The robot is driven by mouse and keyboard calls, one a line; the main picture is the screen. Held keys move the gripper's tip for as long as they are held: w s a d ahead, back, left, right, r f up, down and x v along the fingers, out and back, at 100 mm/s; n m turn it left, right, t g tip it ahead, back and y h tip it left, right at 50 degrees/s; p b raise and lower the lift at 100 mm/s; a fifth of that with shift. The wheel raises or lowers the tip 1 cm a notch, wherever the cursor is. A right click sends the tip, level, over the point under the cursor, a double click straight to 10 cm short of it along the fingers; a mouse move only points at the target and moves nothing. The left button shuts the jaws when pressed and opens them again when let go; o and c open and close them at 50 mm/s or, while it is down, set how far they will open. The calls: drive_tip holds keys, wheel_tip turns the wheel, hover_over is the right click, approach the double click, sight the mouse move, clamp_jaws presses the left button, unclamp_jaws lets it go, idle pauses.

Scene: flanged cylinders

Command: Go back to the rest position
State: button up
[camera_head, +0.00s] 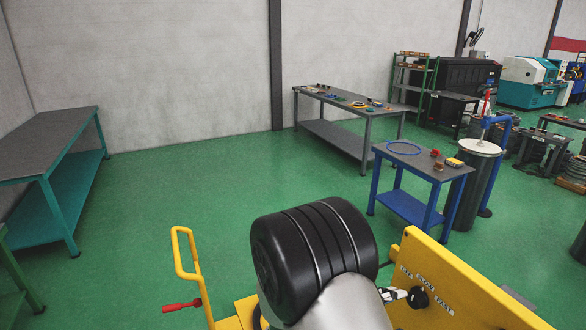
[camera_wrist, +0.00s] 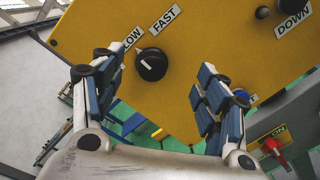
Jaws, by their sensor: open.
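My gripper (camera_wrist: 155,65) is open, with its two blue-padded fingers spread apart. In the wrist view, a black round knob (camera_wrist: 151,64) on a yellow panel (camera_wrist: 220,40) shows between the fingertips, beside the labels SLOW and FAST. No object is held. In the head view, my gripper (camera_head: 392,294) is small and partly hidden, just left of the knob (camera_head: 418,297) on the yellow panel (camera_head: 450,275). I cannot tell whether the fingertips touch the panel. My arm's black and silver link fills the lower middle of the head view.
A yellow handle (camera_head: 183,255) and a red lever (camera_head: 181,306) stand at lower left. A red switch (camera_wrist: 271,144) is at lower right in the wrist view. A blue table (camera_head: 410,205) and a dark cylinder (camera_head: 468,205) stand to the right. Green floor (camera_head: 150,190) is clear at left.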

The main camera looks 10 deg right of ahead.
drive_tip(key=s+d+m+g+y+b, duration=0.2)
drive_tip(key=s+m+g+y+b, duration=0.35)
drive_tip(key=s, duration=0.85)
drive_tip(key=s+a+m+t+y+b, duration=0.1)
drive_tip(key=a+m+t+y, duration=0.1)
drive_tip(key=a+y, duration=0.3)
drive_tip(key=s+a+r+m+t+y+b, duration=0.1)
drive_tip(key=s+a+m+t+y+b, duration=0.1)
drive_tip(key=a+y, duration=0.4)
drive_tip(key=shift+s+a+t, duration=0.3)
drive_tip(key=shift+a+t, duration=0.45)
drive_tip(key=shift+a, duration=0.35)
drive_tip(key=shift+m+y, duration=0.25)
